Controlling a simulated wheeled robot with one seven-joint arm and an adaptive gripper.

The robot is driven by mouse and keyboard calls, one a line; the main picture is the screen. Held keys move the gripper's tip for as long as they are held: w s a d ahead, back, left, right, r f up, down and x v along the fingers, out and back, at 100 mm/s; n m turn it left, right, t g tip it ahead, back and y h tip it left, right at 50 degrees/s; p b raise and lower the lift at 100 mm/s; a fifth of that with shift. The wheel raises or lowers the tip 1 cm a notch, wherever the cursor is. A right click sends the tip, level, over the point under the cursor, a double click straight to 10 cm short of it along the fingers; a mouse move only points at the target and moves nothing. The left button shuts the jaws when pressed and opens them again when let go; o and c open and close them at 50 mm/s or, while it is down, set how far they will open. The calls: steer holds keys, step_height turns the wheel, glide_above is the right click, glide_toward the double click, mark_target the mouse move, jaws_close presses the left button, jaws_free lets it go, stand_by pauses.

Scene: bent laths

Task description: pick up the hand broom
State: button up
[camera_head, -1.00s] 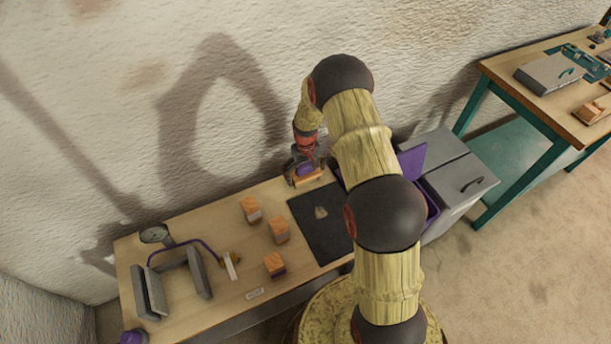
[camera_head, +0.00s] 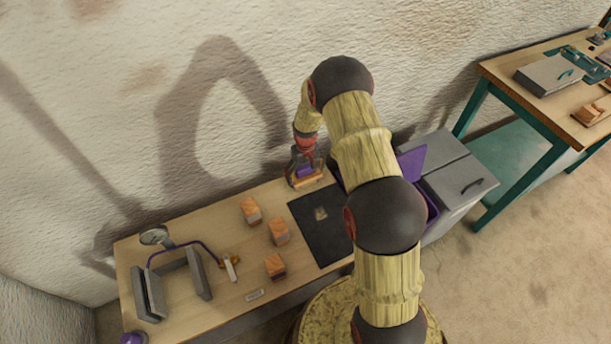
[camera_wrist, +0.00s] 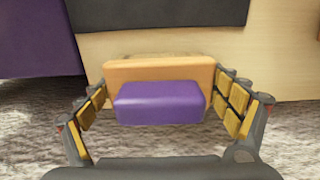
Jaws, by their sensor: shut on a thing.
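The hand broom, a light wooden bar with a purple block on it (camera_wrist: 160,103), lies between the fingers of my gripper (camera_wrist: 163,104) in the wrist view. The fingers press against its two ends. In the head view my gripper (camera_head: 305,172) is at the back edge of the wooden bench, close to the wall, with the broom (camera_head: 306,181) in it. The broom's underside is hidden, and I cannot tell whether it touches the bench top.
The bench (camera_head: 200,318) holds several wooden blocks (camera_head: 279,231), a dark mat (camera_head: 318,245), grey upright plates (camera_head: 199,273) and a round gauge (camera_head: 155,235). A grey bin (camera_head: 462,180) stands to the right. A second bench (camera_head: 535,100) is farther right.

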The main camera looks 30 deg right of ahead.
mark_target(306, 167)
steer(key=shift+r, duration=0.35)
steer(key=r, duration=0.1)
steer(key=r+p, duration=0.2)
steer(key=shift+s+r, duration=0.2)
steer(key=shift+s, duration=0.05)
steer(key=s+r+p, duration=0.4)
steer(key=s+r, duration=0.5)
steer(key=s, duration=0.4)
steer(key=shift+s, duration=0.25)
steer(key=shift+f, duration=0.1)
steer(key=o, duration=0.9)
steer(key=c, duration=0.5)
